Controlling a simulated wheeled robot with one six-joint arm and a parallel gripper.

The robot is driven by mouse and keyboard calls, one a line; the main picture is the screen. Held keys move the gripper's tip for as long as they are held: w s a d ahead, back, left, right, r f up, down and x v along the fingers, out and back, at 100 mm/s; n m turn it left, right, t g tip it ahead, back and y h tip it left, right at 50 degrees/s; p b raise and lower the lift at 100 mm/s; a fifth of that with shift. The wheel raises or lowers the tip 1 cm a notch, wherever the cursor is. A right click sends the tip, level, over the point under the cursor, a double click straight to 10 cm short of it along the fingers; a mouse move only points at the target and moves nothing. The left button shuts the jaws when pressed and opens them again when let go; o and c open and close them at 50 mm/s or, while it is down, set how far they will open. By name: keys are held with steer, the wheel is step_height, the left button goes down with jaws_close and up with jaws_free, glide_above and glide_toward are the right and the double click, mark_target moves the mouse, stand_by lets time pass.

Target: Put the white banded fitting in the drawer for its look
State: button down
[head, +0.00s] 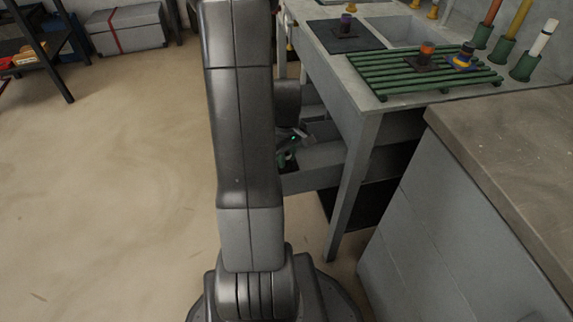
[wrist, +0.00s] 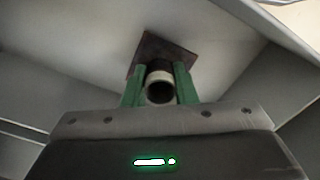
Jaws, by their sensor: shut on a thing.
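In the wrist view the white banded fitting (wrist: 160,76) sits between the two green fingers of my gripper (wrist: 160,84). It has a pale ring, a dark round opening facing the camera and a square brown base plate (wrist: 150,50) beyond the fingers. My gripper is shut on it. Grey panels of a drawer (wrist: 225,35) surround it; I cannot tell whether the plate touches the drawer floor. In the head view my gripper (head: 290,146) is mostly hidden behind my arm, at the open drawer (head: 325,154) under the workbench. The fitting cannot be made out there.
A green slatted rack (head: 400,75) on the bench holds an orange-topped fitting (head: 427,50) and a yellow and blue one (head: 463,60). Coloured posts stand at the right.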

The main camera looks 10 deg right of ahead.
steer(key=shift+f+b, duration=0.3)
steer(key=shift+f, duration=1.05)
steer(key=shift+f, duration=0.15)
steer(key=c, duration=1.2)
jaws_free()
steer(key=shift+o, duration=0.2)
step_height(320, 180, up, 12)
steer(key=p, duration=0.4)
steer(key=shift+r, duration=0.2)
